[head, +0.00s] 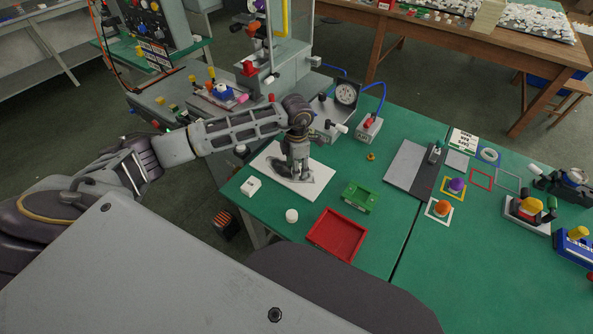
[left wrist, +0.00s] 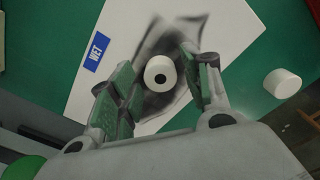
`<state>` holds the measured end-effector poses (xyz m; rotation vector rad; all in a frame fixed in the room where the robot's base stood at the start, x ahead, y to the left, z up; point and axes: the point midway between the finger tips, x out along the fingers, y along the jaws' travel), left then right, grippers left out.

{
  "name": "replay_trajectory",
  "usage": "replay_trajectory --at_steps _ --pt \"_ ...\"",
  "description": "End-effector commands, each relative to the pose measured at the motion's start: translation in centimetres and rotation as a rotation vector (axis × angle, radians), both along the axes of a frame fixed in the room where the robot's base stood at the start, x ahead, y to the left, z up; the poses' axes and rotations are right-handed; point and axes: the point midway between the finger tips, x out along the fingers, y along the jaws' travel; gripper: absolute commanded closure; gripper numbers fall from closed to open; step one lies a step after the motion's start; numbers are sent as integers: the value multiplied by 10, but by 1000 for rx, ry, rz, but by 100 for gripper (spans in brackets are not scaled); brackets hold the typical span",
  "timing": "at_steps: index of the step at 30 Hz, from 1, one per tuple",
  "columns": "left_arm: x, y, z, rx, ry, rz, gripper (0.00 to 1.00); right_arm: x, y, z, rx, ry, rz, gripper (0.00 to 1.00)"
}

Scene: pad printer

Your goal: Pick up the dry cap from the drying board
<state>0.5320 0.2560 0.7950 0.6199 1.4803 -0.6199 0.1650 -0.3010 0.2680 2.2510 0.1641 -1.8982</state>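The white drying board (head: 268,162) lies on the green table under my left gripper (head: 296,172). In the left wrist view the board (left wrist: 122,28) carries a blue label reading WET. A white cap with a black dot (left wrist: 161,73) sits on the board between the spread fingers of my left gripper (left wrist: 162,66). The fingers look apart from the cap on both sides. In the head view the gripper hides this cap. A second, plain white cap (left wrist: 282,83) stands on the green table off the board; it also shows in the head view (head: 291,215). My right gripper is not in view.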

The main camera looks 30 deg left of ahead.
Motion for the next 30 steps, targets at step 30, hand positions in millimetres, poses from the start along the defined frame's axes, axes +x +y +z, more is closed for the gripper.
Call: replay_trajectory --at_steps 30 --pt "1 0 41 -1 -3 -1 80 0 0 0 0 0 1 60"
